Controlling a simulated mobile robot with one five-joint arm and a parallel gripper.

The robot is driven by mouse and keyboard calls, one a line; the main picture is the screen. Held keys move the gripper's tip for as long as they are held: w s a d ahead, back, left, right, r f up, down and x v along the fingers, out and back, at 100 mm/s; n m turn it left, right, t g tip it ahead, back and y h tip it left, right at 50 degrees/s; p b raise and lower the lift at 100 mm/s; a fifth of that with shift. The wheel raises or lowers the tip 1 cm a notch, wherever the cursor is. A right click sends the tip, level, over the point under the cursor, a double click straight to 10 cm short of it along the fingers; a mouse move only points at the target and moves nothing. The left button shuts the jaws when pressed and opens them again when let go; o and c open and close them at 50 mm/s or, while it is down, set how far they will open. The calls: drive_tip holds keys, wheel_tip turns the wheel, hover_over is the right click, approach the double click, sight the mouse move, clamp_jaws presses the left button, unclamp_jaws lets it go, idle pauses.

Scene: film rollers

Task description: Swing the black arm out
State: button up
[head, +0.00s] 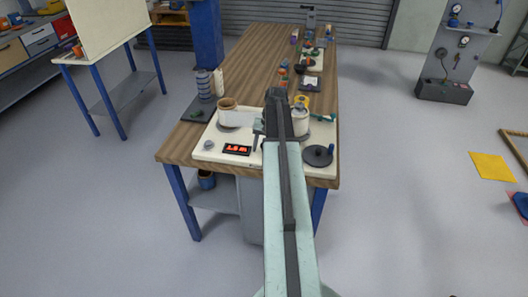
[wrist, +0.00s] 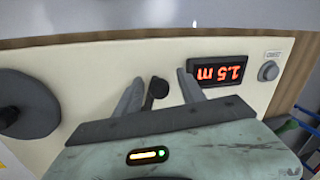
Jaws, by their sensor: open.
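In the wrist view, my gripper (wrist: 160,77) is open over the cream machine panel (wrist: 235,52). A small black rod with a rounded end (wrist: 156,90) shows between the two fingers, nearer the left one, and looks like the black arm or its knob. I cannot tell whether a finger touches it. In the head view, my gripper (head: 257,138) is over the middle of the cream machine (head: 212,150), partly behind my own arm, which hides the black rod there.
A red display (head: 237,150) reads 1.5 m, with a grey button (wrist: 268,71) beside it. A tan roll (head: 229,113) and a white bottle-like roll (head: 300,120) stand nearby. The wooden table (head: 255,60) extends behind.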

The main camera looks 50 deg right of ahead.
drive_tip(key=shift+r, duration=0.1)
clamp_jaws()
drive_tip(key=shift+w, duration=0.15)
idle(1.0)
